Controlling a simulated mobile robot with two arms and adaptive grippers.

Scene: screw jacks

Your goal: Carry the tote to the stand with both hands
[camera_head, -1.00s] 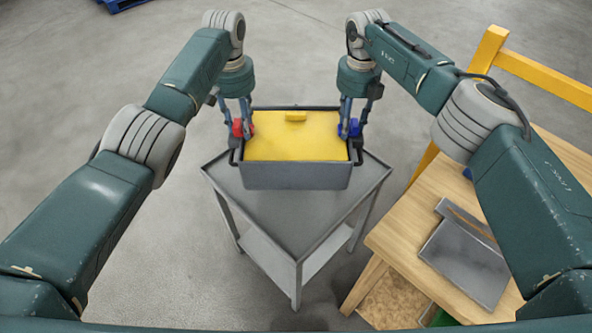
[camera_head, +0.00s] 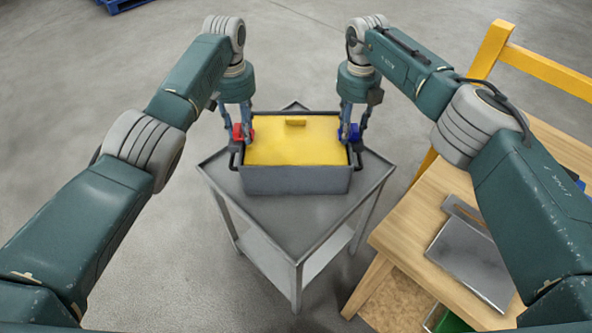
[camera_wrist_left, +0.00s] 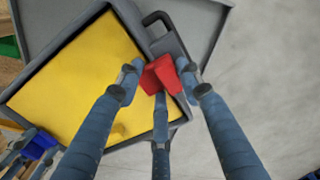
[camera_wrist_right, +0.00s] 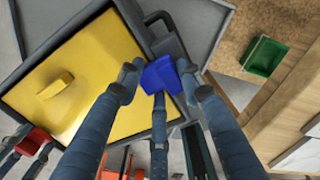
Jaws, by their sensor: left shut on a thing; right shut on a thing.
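The grey tote (camera_head: 296,181) with its yellow lid (camera_head: 290,150) is level over the top of the grey metal stand (camera_head: 290,222). I cannot tell if its base touches the top. My left gripper (camera_head: 242,134) is shut at the tote's left side, with a red piece (camera_wrist_left: 160,74) between its fingers beside the dark side handle. My right gripper (camera_head: 350,134) is shut at the right side, with a blue piece (camera_wrist_right: 160,75) between its fingers. The tote hides part of the stand's top.
A wooden bench (camera_head: 400,232) with a metal plate (camera_head: 470,258) stands close on the right, with a yellow frame (camera_head: 540,72) behind it. A green bin (camera_wrist_right: 264,57) shows by the bench. A blue pallet (camera_head: 122,4) lies far back left. Floor on the left is clear.

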